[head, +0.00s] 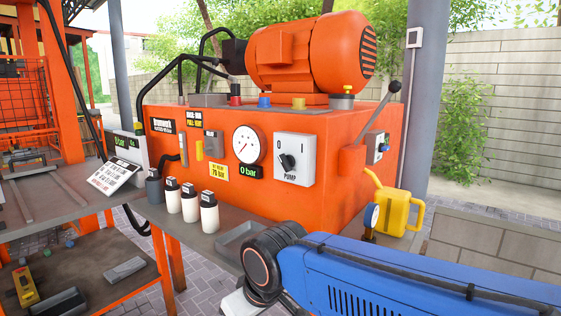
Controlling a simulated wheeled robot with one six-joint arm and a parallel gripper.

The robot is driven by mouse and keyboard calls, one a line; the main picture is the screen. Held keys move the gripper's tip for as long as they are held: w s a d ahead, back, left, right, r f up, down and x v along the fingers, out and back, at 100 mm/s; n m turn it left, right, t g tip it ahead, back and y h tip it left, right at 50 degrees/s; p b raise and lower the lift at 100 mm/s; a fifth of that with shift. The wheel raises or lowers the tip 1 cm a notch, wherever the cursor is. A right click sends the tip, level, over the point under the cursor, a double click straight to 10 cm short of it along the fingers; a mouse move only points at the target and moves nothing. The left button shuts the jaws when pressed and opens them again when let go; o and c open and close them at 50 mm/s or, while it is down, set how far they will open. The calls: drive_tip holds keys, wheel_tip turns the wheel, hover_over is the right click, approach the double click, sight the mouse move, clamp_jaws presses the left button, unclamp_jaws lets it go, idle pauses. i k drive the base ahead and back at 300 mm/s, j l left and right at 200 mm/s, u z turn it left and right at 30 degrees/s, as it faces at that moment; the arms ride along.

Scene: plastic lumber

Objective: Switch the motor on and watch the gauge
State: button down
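The motor switch is a black rotary knob (287,161) on a light grey plate (305,158) marked 0, I and PUMP. The knob seems turned toward the 0 side. The round white gauge (248,145) is left of the switch on the orange power unit (335,195). Its needle is too small to read surely. The small green display (250,171) below it reads 0 bar. The orange motor (290,55) sits on top of the unit. My blue arm crosses the lower right, in front of and below the switch. My gripper cannot be made out.
Several white and grey bottles (190,204) and a grey tray (240,238) stand on the bench before the unit. A yellow oil can (397,212) is at its right. A black-knobbed lever (380,115) sticks up at the right side. Space directly before the switch plate looks clear.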

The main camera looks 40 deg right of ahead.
sight(288, 161)
drive_tip(key=z, duration=1)
